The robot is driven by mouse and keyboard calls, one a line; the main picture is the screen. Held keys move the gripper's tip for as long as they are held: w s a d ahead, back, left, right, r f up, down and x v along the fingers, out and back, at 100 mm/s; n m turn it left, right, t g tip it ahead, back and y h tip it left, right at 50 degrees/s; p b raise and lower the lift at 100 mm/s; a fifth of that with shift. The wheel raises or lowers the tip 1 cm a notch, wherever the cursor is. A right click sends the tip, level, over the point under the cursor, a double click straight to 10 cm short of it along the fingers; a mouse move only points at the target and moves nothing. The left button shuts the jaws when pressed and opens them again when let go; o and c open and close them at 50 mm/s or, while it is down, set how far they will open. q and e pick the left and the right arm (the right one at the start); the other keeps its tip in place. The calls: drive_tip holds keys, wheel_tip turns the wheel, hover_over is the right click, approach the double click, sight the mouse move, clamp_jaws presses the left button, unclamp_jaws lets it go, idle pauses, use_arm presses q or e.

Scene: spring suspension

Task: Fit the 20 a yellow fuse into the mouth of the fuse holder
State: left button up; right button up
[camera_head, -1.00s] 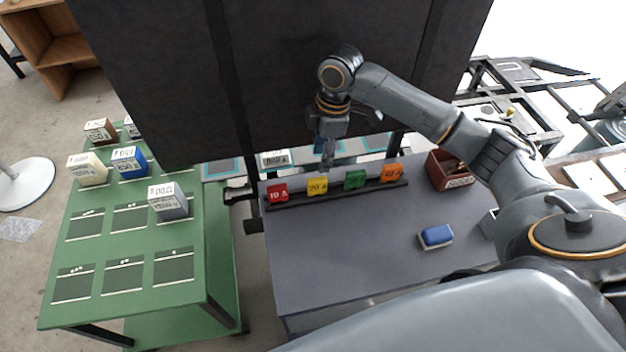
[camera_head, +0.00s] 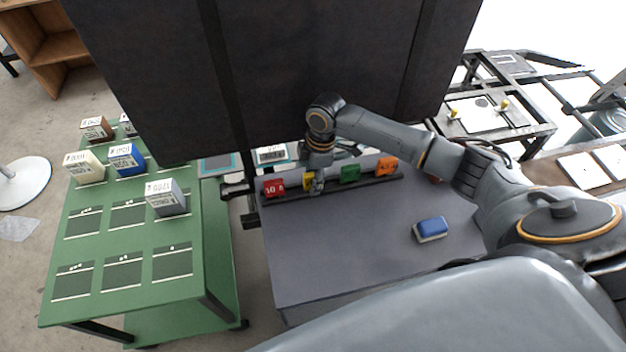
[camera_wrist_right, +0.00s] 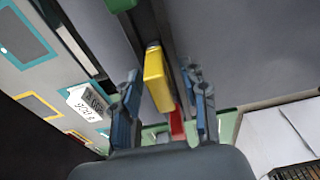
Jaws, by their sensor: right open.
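The 20 A yellow fuse (camera_head: 308,180) stands in the dark rack (camera_head: 340,189) on the grey table, between the red 10 A fuse (camera_head: 273,187) and the green fuse (camera_head: 350,173). My right gripper (camera_head: 316,186) is at the yellow fuse and partly covers it. In the right wrist view the open fingers (camera_wrist_right: 162,100) stand on either side of the yellow fuse (camera_wrist_right: 157,78), with gaps showing. I cannot make out the fuse holder's mouth. My left gripper is not in view.
An orange fuse (camera_head: 387,165) stands at the rack's right end. A blue block (camera_head: 430,229) lies on the grey table (camera_head: 350,255), whose front is mostly clear. A green table (camera_head: 210,265) with several boxes stands left. A large dark panel (camera_head: 280,70) rises behind.

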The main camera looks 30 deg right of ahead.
sight(313, 174)
clamp_jaws()
drive_tip(key=shift+r, duration=0.1)
drive_tip(key=shift+r, duration=0.45)
wheel_tip(313, 174, up, 2)
drive_tip(key=shift+s+r, duration=0.1)
drive_tip(key=shift+r, duration=0.15)
drive_tip(key=s+d+r+b, duration=0.1)
drive_tip(key=s+d+r, duration=0.3)
drive_tip(key=s+r, duration=0.5)
drive_tip(key=s, duration=0.4)
drive_tip(key=shift+d+r, duration=0.2)
drive_tip(key=shift+r, duration=0.05)
drive_tip(key=shift+s+a, duration=0.1)
